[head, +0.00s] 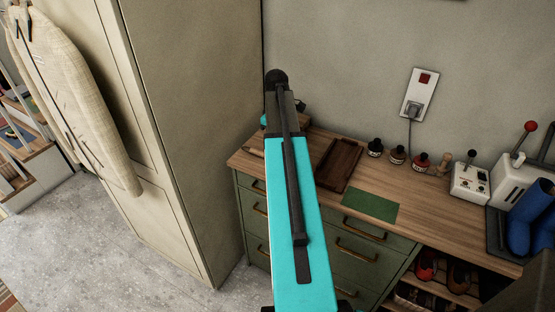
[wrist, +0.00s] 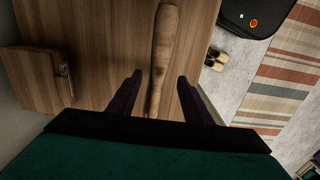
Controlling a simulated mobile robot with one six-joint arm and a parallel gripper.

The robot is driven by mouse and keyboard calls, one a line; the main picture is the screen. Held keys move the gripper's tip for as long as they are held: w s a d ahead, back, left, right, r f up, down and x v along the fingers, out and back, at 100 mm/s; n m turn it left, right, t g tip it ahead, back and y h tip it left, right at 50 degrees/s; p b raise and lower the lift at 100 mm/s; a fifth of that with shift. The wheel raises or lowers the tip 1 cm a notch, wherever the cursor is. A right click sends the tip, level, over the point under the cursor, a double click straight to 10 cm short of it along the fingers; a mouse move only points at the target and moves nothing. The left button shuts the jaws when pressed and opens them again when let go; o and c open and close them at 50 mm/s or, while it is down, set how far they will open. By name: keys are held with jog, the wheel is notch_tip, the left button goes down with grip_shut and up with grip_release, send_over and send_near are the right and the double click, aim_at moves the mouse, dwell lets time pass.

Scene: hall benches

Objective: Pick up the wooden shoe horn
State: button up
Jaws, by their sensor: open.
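The wooden shoe horn (wrist: 163,50) lies on the wooden bench top in the wrist view, long and pale brown, running from the top middle down between my fingers. My gripper (wrist: 158,82) is open, with one dark finger on each side of the shoe horn and a visible gap on both sides. In the head view my own arm covers most of the gripper. A small pale wooden tip (head: 254,151) shows at the left end of the bench top there; I cannot tell surely that it is the shoe horn.
The bench top (head: 420,190) carries a dark brown tray (head: 339,163), several small bottles, a green mat (head: 370,205) and a white switch box (head: 469,184). A tall cabinet (head: 205,110) stands close on the left. In the wrist view, shoes (wrist: 215,60) are on the floor.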

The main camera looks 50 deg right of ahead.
jog(key=shift+f, duration=0.1)
jog(key=shift+f+p, duration=1.15)
jog(key=shift+f, duration=1.35)
jog(key=shift+c, duration=0.2)
grip_shut()
